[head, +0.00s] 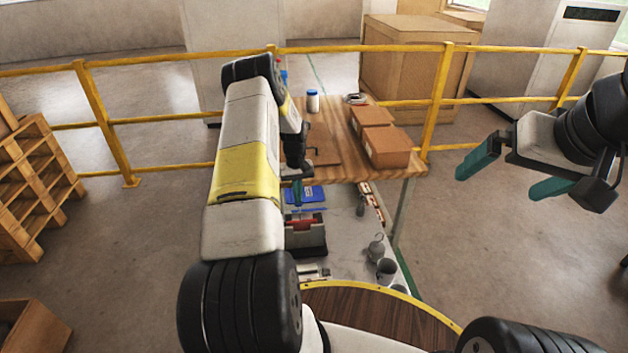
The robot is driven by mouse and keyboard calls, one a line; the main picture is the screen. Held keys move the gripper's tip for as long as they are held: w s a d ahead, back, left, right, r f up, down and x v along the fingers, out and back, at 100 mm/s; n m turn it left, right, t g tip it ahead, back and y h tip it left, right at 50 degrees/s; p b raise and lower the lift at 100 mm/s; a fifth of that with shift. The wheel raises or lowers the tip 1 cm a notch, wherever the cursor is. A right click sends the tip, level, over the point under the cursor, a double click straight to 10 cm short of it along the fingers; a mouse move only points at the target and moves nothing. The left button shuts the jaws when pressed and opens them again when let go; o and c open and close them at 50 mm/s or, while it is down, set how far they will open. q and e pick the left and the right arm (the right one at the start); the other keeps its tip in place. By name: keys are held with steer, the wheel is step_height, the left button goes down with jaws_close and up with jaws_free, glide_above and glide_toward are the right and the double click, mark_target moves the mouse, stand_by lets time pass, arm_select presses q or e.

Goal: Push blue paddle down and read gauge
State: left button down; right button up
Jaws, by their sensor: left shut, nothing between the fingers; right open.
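My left arm reaches forward over the wooden table and bends down. My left gripper (297,190) is small and partly hidden by its own wrist; it is shut and empty, near the table's front edge. A flat blue thing (312,194) shows just beside and below it; I cannot tell whether it is the paddle. Another small blue and red thing (283,76) shows behind my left arm, mostly hidden. I cannot make out a gauge. My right gripper (508,172) is open and empty, with teal fingers apart, over the floor to the right of the table.
The wooden table (348,132) holds cardboard boxes (388,146) and a white bottle with a blue cap (313,101). Below it are a dark toolbox (304,236) and grey metal cans (386,271). A yellow railing (436,100) runs behind. A wooden rack (38,185) stands left.

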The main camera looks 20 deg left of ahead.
arm_select(q)
steer(key=w, duration=0.1)
steer(key=w+a+r, duration=0.1)
steer(key=shift+w+a, duration=0.25)
steer(key=shift+w, duration=0.05)
step_height(320, 180, up, 8)
steer(key=shift+w+a, duration=0.2)
steer(key=shift+w, duration=0.15)
stand_by(0.4)
steer(key=shift+f, duration=0.1)
